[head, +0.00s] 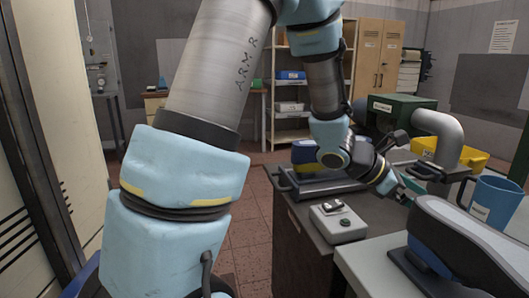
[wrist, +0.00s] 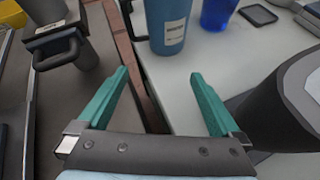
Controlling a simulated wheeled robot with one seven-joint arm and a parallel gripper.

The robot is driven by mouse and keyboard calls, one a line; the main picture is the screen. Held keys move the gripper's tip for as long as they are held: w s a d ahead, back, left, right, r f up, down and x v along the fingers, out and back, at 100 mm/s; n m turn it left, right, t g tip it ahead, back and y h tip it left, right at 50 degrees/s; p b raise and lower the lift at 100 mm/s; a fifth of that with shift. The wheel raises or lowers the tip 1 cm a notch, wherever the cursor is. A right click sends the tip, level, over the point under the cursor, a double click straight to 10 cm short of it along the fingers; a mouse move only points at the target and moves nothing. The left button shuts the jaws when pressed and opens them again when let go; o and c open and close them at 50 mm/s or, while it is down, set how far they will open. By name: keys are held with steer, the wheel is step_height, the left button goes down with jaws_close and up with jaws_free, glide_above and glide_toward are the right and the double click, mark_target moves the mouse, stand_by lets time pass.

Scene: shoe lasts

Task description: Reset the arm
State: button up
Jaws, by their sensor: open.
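My arm reaches from the lower left of the head view up and over to the right, and its wrist hangs above the dark workbench (head: 375,210). My gripper (head: 408,188) is small and partly hidden there, near the bench's right side. In the wrist view my gripper (wrist: 158,76) shows two teal fingers spread wide apart with nothing between them. Beneath them lie the dark bench edge, a strip of floor and the white table (wrist: 180,95).
A blue and dark grey shoe-shaped item (head: 445,240) lies on the white table by the blue mug (head: 495,202). The bench holds a switch box (head: 340,222) and a green machine (head: 398,115) with a grey pipe. A yellow bin (head: 470,157) is behind. Red floor shows at left.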

steer(key=w+a+m+t+y+p, duration=0.1)
steer(key=a+m+y+p, duration=0.2)
steer(key=a, duration=1.7)
steer(key=w+a+r+m+t+y+p, duration=0.1)
steer(key=a+m+y, duration=0.8)
steer(key=a, duration=1.1)
steer(key=w+m+t+p, duration=0.1)
steer(key=m+p, duration=0.1)
steer(key=m, duration=0.2)
steer(key=shift+p, duration=0.4)
